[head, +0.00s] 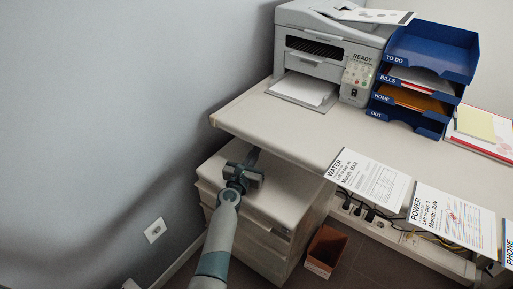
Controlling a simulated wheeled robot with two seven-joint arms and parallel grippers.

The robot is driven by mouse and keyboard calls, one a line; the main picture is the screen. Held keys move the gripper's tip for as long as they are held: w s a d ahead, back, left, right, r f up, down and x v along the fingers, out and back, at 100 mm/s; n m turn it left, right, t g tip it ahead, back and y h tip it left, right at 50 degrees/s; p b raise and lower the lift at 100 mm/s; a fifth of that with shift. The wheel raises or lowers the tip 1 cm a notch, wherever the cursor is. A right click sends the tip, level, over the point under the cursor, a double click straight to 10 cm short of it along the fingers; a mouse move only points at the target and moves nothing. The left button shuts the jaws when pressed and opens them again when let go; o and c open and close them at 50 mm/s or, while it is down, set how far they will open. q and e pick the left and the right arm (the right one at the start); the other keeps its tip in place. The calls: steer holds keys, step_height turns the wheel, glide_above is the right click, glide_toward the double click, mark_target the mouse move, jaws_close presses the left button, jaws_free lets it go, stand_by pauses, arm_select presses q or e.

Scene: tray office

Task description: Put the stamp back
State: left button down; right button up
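I cannot make out a stamp in this view; it may be hidden by my gripper or out of sight. My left gripper (251,158) is over the top of the low drawer cabinet (285,192), near its back by the desk's left end. Its fingers are small and dark and seen from behind, so I cannot tell whether they are open, shut or holding something. My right gripper is not in view.
The desk (300,125) carries a printer (330,50), a blue tray stack (433,45) and a red-edged folder (485,145). Bill sheets lie along its front edge, including WATER (370,178) and POWER (450,222). A brown bin (325,250) stands on the floor beside the cabinet.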

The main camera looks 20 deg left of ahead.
arm_select(q)
steer(key=s, duration=0.2)
steer(key=s+p, duration=0.1)
steer(key=s, duration=0.4)
steer(key=shift+a, duration=0.25)
steer(key=shift+s, duration=0.55)
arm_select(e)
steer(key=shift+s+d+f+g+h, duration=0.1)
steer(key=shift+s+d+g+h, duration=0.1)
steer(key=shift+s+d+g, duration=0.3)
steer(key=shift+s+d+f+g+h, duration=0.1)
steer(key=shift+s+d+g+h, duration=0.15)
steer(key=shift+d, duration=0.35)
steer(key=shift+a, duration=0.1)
